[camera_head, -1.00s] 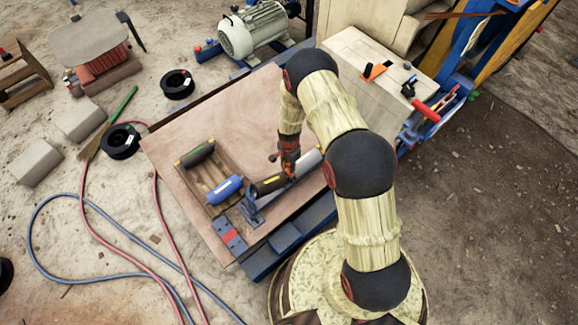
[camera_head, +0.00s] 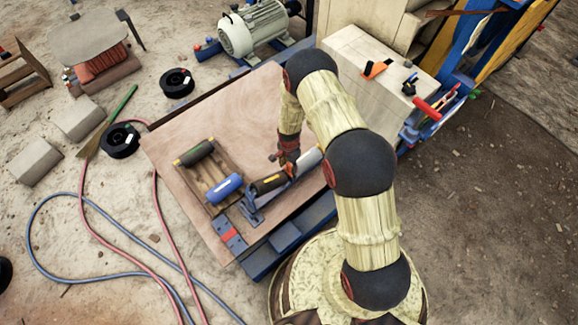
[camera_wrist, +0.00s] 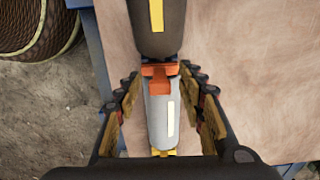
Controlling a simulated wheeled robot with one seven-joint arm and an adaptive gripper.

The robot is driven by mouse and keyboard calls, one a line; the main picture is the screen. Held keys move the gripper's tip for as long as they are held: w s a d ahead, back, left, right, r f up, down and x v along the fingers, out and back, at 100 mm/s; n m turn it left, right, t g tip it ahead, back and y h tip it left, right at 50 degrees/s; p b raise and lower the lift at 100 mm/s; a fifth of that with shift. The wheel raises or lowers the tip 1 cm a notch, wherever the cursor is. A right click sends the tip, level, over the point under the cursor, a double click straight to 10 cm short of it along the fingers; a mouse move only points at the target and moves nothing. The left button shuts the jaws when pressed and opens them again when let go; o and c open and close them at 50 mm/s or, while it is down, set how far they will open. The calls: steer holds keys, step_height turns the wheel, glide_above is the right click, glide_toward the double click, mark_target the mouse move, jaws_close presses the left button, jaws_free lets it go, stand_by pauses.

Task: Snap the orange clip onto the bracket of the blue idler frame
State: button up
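The orange clip (camera_wrist: 158,75) shows in the wrist view across the gap between a dark roller (camera_wrist: 158,28) and a grey roller (camera_wrist: 160,118). My gripper (camera_wrist: 160,76) has one finger on each side of it. The fingertips are close to the clip's ends; I cannot tell whether they touch. The blue idler frame (camera_head: 252,210) carries the rollers in a line on the board, and my gripper (camera_head: 288,164) is low over it in the head view. Its bracket is hidden behind the clip and fingers, so I cannot tell whether the clip is seated.
A wooden tray (camera_head: 193,178) holds a dark roller (camera_head: 194,153) and a blue roller (camera_head: 225,188) to the left. A red and blue part (camera_head: 230,236) lies at the board's front edge. An orange-and-black tool (camera_head: 376,69) is on a crate. The board's back (camera_head: 235,105) is clear.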

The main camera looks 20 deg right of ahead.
step_height(320, 180, up, 12)
stand_by(0.7)
steer(key=shift+c, duration=0.2)
